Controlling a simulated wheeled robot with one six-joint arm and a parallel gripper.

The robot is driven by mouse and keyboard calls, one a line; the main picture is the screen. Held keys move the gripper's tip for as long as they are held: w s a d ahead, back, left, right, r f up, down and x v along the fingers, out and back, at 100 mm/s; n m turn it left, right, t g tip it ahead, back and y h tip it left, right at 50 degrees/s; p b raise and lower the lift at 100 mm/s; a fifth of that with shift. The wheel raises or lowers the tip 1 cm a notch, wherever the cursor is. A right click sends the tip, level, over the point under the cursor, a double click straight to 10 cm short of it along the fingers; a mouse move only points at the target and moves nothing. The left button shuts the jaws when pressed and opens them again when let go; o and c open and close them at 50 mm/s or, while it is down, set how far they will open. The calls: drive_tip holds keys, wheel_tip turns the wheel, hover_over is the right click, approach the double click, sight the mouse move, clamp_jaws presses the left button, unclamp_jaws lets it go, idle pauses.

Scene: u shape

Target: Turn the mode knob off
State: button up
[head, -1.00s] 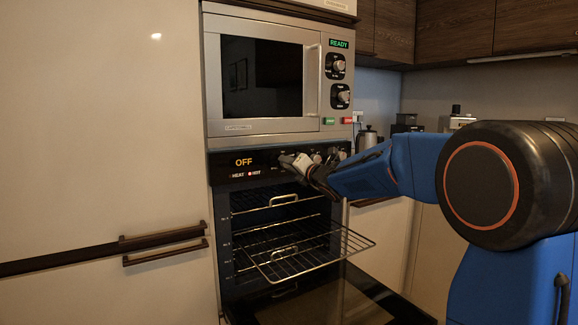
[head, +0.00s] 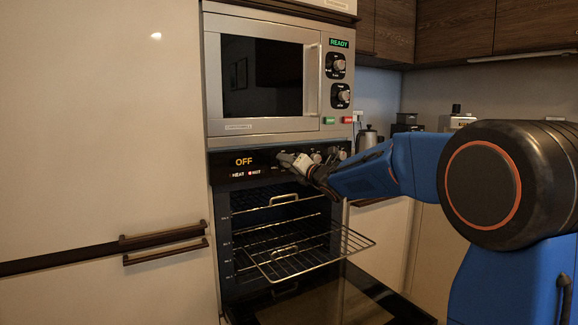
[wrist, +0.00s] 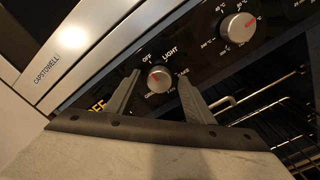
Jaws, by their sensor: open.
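The mode knob (wrist: 160,80) is a round silver knob on the black oven panel, with OFF and LIGHT printed around its top. A small red mark shows on it, but its exact direction is hard to tell. My gripper (wrist: 159,76) is open, with one finger on each side of this knob; I cannot tell whether they touch it. In the head view my gripper (head: 300,163) is at the oven panel and hides the mode knob. The oven display (head: 244,162) reads OFF, with a red light beside HOT.
A temperature knob (wrist: 238,27) sits to the right on the same panel. Below, the oven door (head: 330,305) is open and a wire rack (head: 310,250) sticks out. The microwave (head: 262,127) is above. Cabinet handles (head: 160,236) stick out at left.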

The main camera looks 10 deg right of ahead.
drive_tip(key=v, duration=1.7)
drive_tip(key=shift+s, duration=0.15)
drive_tip(key=s+d+f+m+g+h, duration=0.35)
drive_tip(key=s+f+m, duration=0.35)
drive_tip(key=s+m, duration=0.25)
drive_tip(key=s+d+f+m+g+h, duration=0.2)
drive_tip(key=s+d+f+m+h, duration=0.3)
drive_tip(key=s+m, duration=0.5)
drive_tip(key=s+a+f+m+g+y, duration=0.1)
drive_tip(key=s+a+f+m+g, duration=0.2)
drive_tip(key=s, duration=0.7)
drive_tip(key=s+a+f+m+g+y, duration=0.1)
drive_tip(key=s+a+f+m+g, duration=0.3)
drive_tip(key=s+f+m, duration=0.4)
wheel_tip(320, 180, down, 5)
drive_tip(key=s, duration=0.2)
drive_tip(key=shift+s+r, duration=0.15)
drive_tip(key=shift+s, duration=0.15)
